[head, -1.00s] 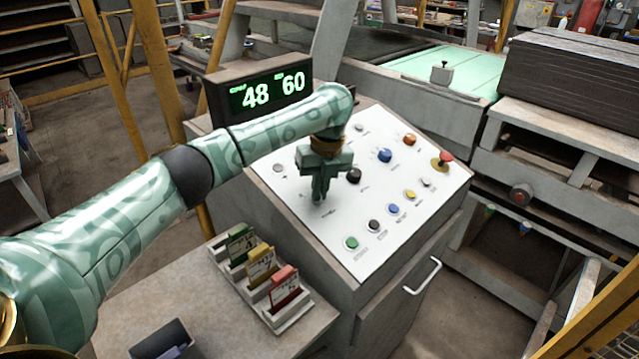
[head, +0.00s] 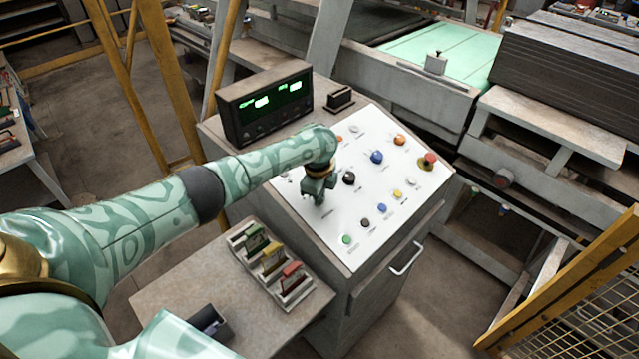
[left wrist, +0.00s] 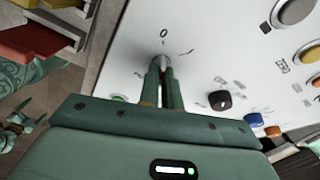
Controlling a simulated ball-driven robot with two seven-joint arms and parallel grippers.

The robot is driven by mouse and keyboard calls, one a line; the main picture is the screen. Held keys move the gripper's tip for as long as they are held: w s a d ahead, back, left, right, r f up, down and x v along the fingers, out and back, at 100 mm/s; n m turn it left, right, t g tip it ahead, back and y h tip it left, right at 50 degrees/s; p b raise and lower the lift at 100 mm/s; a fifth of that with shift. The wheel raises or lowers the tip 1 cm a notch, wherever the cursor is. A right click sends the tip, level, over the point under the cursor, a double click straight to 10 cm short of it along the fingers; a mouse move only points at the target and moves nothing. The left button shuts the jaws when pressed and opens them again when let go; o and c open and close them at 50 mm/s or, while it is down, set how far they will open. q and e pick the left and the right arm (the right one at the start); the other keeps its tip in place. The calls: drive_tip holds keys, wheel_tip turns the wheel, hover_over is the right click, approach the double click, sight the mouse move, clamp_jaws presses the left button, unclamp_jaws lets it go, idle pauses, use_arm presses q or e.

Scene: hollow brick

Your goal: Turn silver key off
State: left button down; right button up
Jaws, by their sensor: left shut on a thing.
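The silver key (left wrist: 163,62) sits in its switch on the white sloped panel, with a "0" mark above it and another mark to its right in the left wrist view. My left gripper (left wrist: 165,80) is shut on the key, its two narrow fingers on either side of it. In the head view my left gripper (head: 319,201) is down at the left part of the panel and hides the key. A small green jointed part of mine shows at the left edge of the left wrist view; it may be my right gripper, too small to judge.
Beside the key is a black knob (head: 348,178). The panel (head: 330,235) also has a blue knob (head: 376,157), a red mushroom button (head: 429,160) and several small buttons. A green-lit display (head: 265,102) stands behind. A card rack (head: 292,290) stands in front.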

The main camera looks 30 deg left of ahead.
use_arm(q)
drive_tip(key=shift+n+p, duration=0.8)
drive_tip(key=shift+p, duration=0.1)
drive_tip(key=c, duration=1.6)
unclamp_jaws()
wheel_tip(320, 180, up, 16)
drive_tip(key=s+p, duration=0.2)
drive_tip(key=p, duration=0.2)
drive_tip(key=shift+s+d, duration=0.15)
drive_tip(key=shift+d, duration=0.05)
